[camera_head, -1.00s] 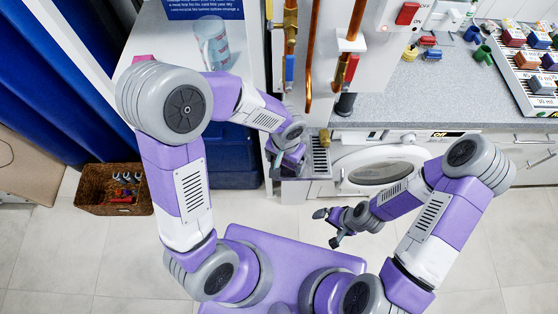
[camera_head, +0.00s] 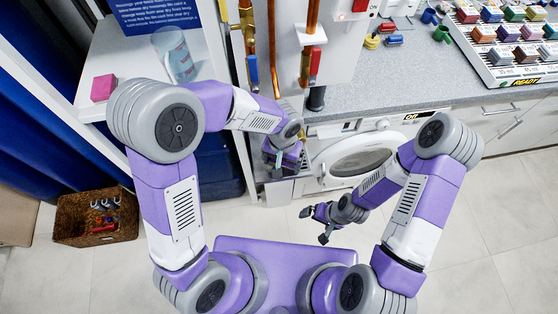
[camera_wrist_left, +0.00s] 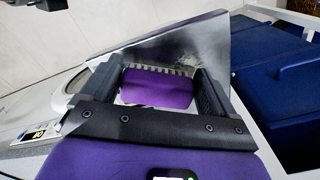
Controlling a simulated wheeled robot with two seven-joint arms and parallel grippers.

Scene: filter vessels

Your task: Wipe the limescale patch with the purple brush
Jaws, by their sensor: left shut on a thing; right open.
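My left gripper (camera_head: 281,160) is at the narrow counter section left of the washing machine. In the left wrist view its two fingers (camera_wrist_left: 162,88) are shut on the purple brush (camera_wrist_left: 157,90). The brush's pale and dark toothed edge shows at its far side, against a grey metal surface (camera_wrist_left: 215,45). A cloudy whitish patch (camera_wrist_left: 185,52) lies on that surface just beyond the brush. Whether the brush touches it I cannot tell. In the head view, my gripper and arm mostly hide the brush and patch. My right gripper (camera_head: 317,224) is open and empty, low in front of the washing machine.
Copper pipes (camera_head: 270,45) with blue and red valve handles rise close behind my left gripper. The washing machine (camera_head: 358,163) stands to the right. A wicker basket (camera_head: 70,232) is on the floor at left. A pink block (camera_head: 103,87) sits on the white shelf.

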